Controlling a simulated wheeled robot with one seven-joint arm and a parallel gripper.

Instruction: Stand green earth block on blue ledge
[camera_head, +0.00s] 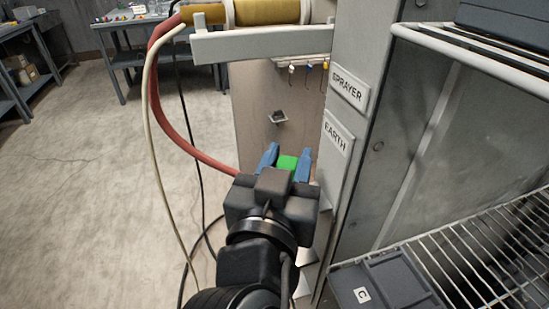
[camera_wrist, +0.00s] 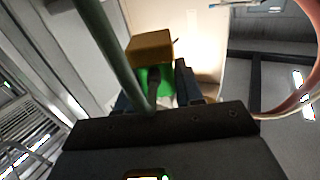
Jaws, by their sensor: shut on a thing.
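My gripper (camera_head: 286,164) is shut on the green earth block (camera_head: 287,162), between two blue fingers in the head view. The block is held in front of the pale booth panel, left of the EARTH sign (camera_head: 337,138). In the wrist view the green block (camera_wrist: 155,78) shows between the dark fingers. A brown, box-shaped piece (camera_wrist: 150,48) shows at its far end; I cannot tell whether it belongs to the block. A green-grey tube crosses close by. I cannot make out a blue ledge apart from the blue fingers.
A red hose (camera_head: 160,110) and a pale cable loop down left of my arm. A small bracket (camera_head: 278,117) and hooks (camera_head: 308,66) are on the panel. A SPRAYER sign (camera_head: 348,88) is above right. A wire rack (camera_head: 500,250) and grey bin (camera_head: 385,282) stand right. Open floor lies left.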

